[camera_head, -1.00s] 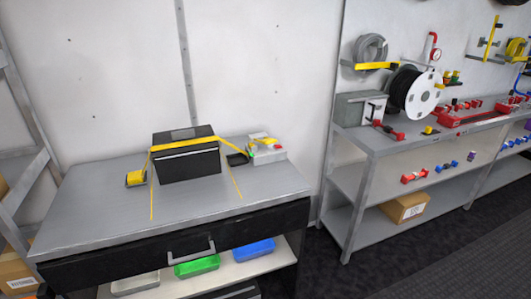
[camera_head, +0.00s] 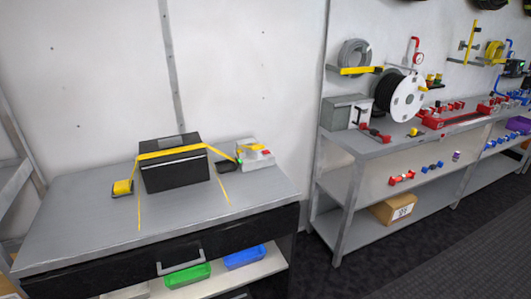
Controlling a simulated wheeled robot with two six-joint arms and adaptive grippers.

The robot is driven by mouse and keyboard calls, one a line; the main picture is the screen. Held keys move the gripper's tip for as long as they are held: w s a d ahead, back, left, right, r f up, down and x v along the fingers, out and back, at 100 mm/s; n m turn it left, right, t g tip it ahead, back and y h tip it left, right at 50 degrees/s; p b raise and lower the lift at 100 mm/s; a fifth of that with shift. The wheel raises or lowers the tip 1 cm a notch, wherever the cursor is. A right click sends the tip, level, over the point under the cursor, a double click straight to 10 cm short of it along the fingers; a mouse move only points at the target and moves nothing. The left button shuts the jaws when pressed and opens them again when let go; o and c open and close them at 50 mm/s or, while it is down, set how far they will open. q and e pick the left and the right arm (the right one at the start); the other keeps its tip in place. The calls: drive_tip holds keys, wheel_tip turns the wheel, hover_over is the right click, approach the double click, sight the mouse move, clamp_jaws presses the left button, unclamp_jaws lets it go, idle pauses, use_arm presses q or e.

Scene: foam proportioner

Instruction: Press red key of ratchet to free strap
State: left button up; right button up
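A black box (camera_head: 176,173) stands on a grey workbench (camera_head: 75,220) at the left. A yellow strap (camera_head: 170,152) runs across the top of the box, and its ends hang down over the bench top. A yellow roll (camera_head: 122,188) with a dark part lies at the left of the box. A grey and white device (camera_head: 254,155) with a yellow piece, a red patch and a small green spot stands at the right of the box. I cannot tell which part is the ratchet's red key. Neither of my grippers is in view.
Below the bench top are a black drawer (camera_head: 120,262) with a handle, a green bin (camera_head: 187,275) and a blue bin (camera_head: 244,257). A second shelf unit (camera_head: 338,205) at the right carries a black reel (camera_head: 400,95) and red fittings. Dark floor (camera_head: 400,250) is free in front of it.

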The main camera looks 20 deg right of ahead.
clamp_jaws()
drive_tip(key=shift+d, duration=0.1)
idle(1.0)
